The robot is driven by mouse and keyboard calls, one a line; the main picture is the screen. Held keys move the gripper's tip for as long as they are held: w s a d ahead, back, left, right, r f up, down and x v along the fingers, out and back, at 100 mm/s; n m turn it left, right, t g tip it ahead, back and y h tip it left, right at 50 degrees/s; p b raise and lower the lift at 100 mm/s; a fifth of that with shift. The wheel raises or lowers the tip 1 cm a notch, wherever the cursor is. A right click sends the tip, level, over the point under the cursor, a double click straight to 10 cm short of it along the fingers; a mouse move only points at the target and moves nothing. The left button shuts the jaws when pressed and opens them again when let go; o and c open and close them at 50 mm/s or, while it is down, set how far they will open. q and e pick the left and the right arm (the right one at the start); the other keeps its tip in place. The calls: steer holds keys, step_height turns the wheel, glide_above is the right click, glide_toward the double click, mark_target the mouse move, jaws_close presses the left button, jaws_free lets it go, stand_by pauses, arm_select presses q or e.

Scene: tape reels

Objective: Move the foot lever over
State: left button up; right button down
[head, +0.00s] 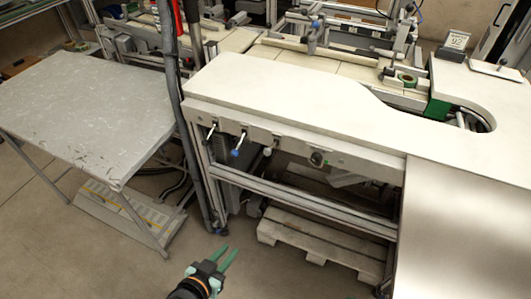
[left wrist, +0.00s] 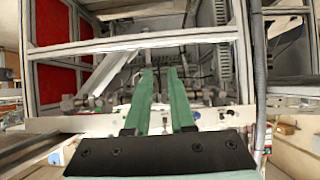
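Several small levers stick out of the front rail of the white workbench (head: 300,90) in the head view. One has a dark handle with a pale tip (head: 212,130), one has a blue tip (head: 237,147), and one has a pale tip (head: 269,149). I cannot tell which of them, if any, is the foot lever. My left gripper (head: 222,256) has two green fingers, apart with nothing between them. It is low in front of the bench, below the levers and apart from them. It also shows in the left wrist view (left wrist: 160,75). My right gripper is out of view.
A wooden pallet (head: 325,238) lies under the bench. A grey table (head: 85,105) stands at the left, with a dark upright post (head: 180,120) and hoses between it and the bench. The floor (head: 120,265) at the lower left is clear.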

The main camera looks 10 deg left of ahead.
mark_target(265, 153)
arm_select(q)
steer(key=w+r+t, duration=0.1)
steer(key=w+r, duration=0.1)
steer(key=r, duration=0.1)
steer(key=w+d+r+t, duration=0.1)
steer(key=w+r+t, duration=0.1)
steer(key=w+r, duration=0.1)
steer(key=w+d+r+m+t+h+b, duration=0.1)
steer(key=w+r, duration=0.2)
steer(key=shift+c, duration=1.4)
steer(key=w+r+t, duration=0.1)
steer(key=r, duration=0.2)
steer(key=w+d+r+m+t+h, duration=0.1)
steer(key=r, duration=0.2)
steer(key=w+d+r+t+h, duration=0.1)
steer(key=r+t, duration=0.1)
steer(key=r, duration=0.2)
steer(key=shift+w+m+b, duration=0.3)
steer(key=shift+w+m, duration=0.05)
steer(key=shift+m, duration=0.05)
jaws_close()
